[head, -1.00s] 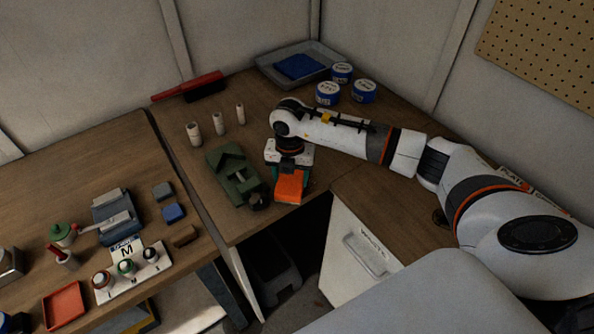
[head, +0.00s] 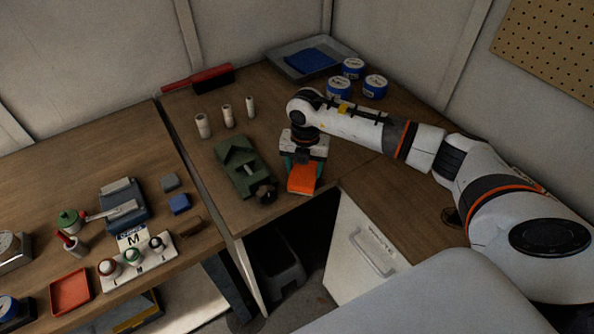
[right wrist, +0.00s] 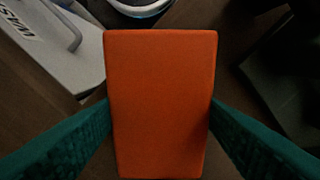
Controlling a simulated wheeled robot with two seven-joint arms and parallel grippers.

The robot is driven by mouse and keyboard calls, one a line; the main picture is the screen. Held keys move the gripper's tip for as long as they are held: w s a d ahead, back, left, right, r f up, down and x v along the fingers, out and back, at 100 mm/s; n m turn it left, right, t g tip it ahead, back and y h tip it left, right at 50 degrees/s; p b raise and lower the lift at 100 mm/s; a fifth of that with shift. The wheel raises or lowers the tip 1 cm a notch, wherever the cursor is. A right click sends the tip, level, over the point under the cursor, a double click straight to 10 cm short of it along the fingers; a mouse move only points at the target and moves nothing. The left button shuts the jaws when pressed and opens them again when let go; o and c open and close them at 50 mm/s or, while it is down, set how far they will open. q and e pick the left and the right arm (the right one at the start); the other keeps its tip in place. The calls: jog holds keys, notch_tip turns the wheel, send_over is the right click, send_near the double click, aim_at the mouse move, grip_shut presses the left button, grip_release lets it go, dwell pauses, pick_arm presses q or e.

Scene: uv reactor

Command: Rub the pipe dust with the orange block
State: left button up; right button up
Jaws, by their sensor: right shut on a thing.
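The orange block (head: 304,178) is held between the teal fingers of my right gripper (head: 303,161), which is shut on it. In the right wrist view the block (right wrist: 160,105) fills the middle, with a finger on each side. The gripper is just right of a green vise (head: 240,165), above the bench's front edge. A short dark round piece (head: 265,190) shows at the vise's front end; I cannot tell whether it is the pipe. No dust can be made out. The block appears apart from the vise. My left gripper is not in view.
Several white cylinders (head: 227,116) stand behind the vise. A red-handled brush (head: 199,79), a grey tray (head: 286,65) with blue cloth, and blue-labelled tins (head: 375,86) are at the back. The left bench is cluttered.

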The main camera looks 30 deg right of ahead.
jog(key=shift+w+d+b, duration=0.15)
jog(key=shift+d+b, duration=0.25)
jog(key=shift+d, duration=1.85)
jog(key=shift+r+p, duration=2.1)
jog(key=shift+r, duration=0.95)
notch_tip(320, 180, up, 3)
jog(key=shift+p, duration=0.95)
jog(key=shift+f, duration=0.15)
jog(key=shift+f+b, duration=2.75)
jog(key=shift+f, duration=0.7)
